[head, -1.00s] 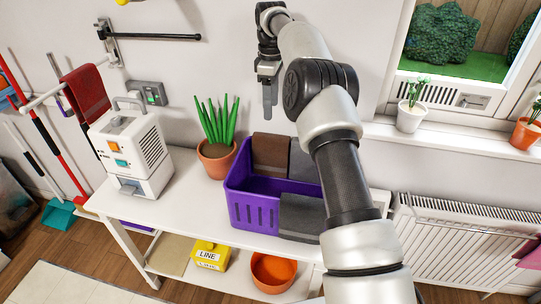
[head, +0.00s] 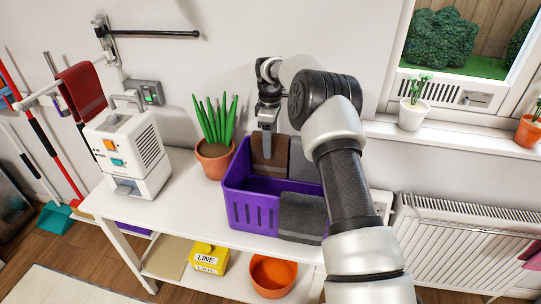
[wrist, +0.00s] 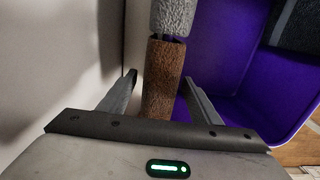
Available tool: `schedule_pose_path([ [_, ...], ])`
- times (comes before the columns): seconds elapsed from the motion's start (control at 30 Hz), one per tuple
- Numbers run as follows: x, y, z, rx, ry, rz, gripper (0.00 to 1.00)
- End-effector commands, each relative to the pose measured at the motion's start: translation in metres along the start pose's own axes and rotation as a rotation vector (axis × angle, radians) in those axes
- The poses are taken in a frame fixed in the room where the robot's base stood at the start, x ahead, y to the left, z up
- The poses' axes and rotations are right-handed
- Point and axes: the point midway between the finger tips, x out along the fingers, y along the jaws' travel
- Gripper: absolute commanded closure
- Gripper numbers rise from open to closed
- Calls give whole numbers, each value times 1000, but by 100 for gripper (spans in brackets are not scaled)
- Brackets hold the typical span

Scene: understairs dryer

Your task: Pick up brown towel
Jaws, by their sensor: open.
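The brown towel (head: 268,150) hangs over the back rim of the purple basket (head: 238,205) on the white table. It also shows in the wrist view (wrist: 163,75), running between my open fingers. My gripper (head: 267,150) points down at the towel, with one finger on each side of it in the wrist view (wrist: 160,85). The fingers look apart from the towel. A grey towel (head: 302,160) hangs to its right on the back rim. A dark grey towel (head: 302,215) hangs over the front rim.
A potted plant (head: 214,140) stands close to the basket's left. A white machine (head: 130,155) is farther left on the table (head: 185,215). The wall is close behind the basket. A window sill with a small white pot (head: 412,115) lies to the right.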

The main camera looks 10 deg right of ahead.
Motion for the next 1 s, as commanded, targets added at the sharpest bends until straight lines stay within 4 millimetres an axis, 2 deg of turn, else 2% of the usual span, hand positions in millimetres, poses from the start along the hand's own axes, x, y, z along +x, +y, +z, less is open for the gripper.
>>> schedule_pose_path([
  [0.03,9,-1,0,0,-1,-3,42],
  [0.13,18,0,0,0,0,-1,42],
  [0.4,20,0,0,1,0,0,42],
  [0.47,20,0,0,1,0,0,51],
  [0.67,20,0,0,1,0,0,84],
  [0.7,20,0,0,1,1,0,87],
  [1.0,17,0,0,1,1,1,87],
])
